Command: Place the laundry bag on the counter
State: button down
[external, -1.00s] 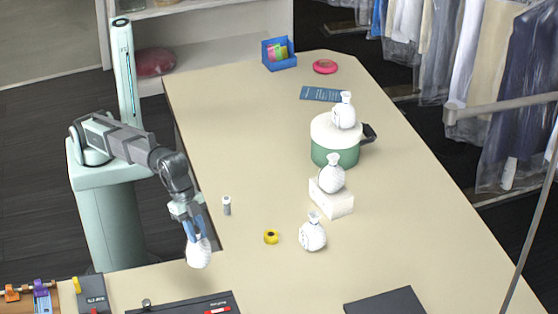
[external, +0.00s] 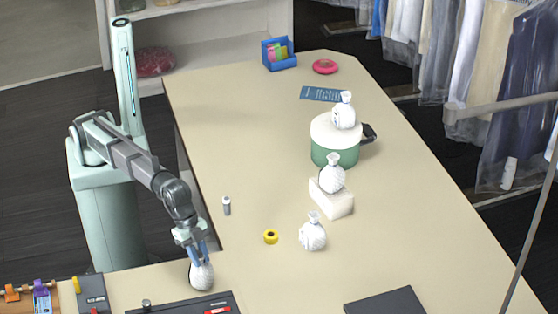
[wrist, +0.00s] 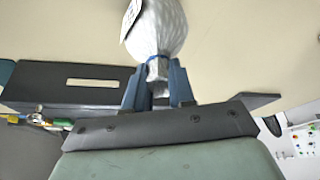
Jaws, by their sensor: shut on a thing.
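My gripper (external: 197,252) is shut on the neck of a white laundry bag (external: 201,275) at the near left part of the counter (external: 260,190). The bag hangs below the fingers, just behind a dark tray; I cannot tell whether it touches the counter. In the wrist view the gripper (wrist: 158,88) pinches the bag (wrist: 158,32) at its blue-tied neck, and a tag shows on its side. Three similar white bags are in view: one on the counter (external: 312,233), one on a white block (external: 332,175), one on a green pot (external: 344,112).
The dark tray (external: 160,307) with a red item lies close to the held bag. A dark flat panel (external: 385,302) lies at the front right.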

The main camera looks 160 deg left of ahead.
jog(key=shift+f, duration=0.15)
jog(key=c, duration=1)
grip_release()
jog(key=shift+o, duration=0.2)
jog(key=v, duration=1.2)
jog(key=shift+r, duration=0.2)
